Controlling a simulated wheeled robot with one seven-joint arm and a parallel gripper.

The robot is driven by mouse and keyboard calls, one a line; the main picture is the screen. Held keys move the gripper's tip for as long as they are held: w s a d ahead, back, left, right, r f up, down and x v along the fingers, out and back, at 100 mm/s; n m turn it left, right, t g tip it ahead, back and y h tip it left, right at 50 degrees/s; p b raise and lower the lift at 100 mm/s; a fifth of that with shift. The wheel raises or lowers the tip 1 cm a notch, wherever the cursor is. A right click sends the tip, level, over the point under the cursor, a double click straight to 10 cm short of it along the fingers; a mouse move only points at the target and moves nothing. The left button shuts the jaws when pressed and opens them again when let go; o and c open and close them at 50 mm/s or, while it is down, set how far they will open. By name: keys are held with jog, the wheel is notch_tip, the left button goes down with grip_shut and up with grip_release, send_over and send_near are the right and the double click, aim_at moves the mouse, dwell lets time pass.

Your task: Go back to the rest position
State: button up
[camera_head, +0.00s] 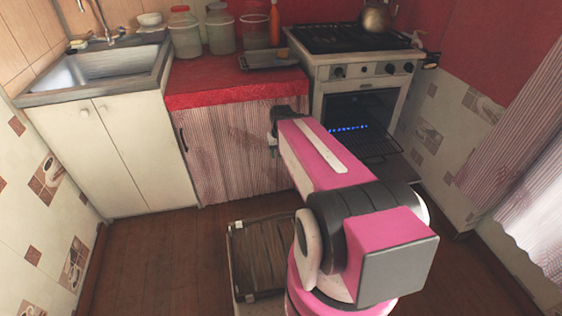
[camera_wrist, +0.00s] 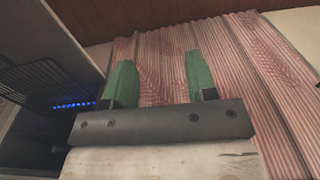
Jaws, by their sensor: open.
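My gripper shows in the wrist view (camera_wrist: 158,85) with its two green fingers apart and nothing between them. Behind the fingers is the red-and-white striped curtain (camera_wrist: 170,48) under the counter. In the head view my pink and black arm reaches forward toward that curtain (camera_head: 225,150).
The oven (camera_head: 362,112) right of my arm is open, with blue flames inside and a rack (camera_head: 375,146) jutting out. A red-covered counter (camera_head: 215,82) holds jars and a tray (camera_head: 268,59). A sink cabinet (camera_head: 110,150) stands left. Wooden floor (camera_head: 160,250) is clear at left.

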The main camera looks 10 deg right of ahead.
jog(key=s+f, duration=0.2)
jog(key=s, duration=0.1)
jog(key=shift+a, duration=0.15)
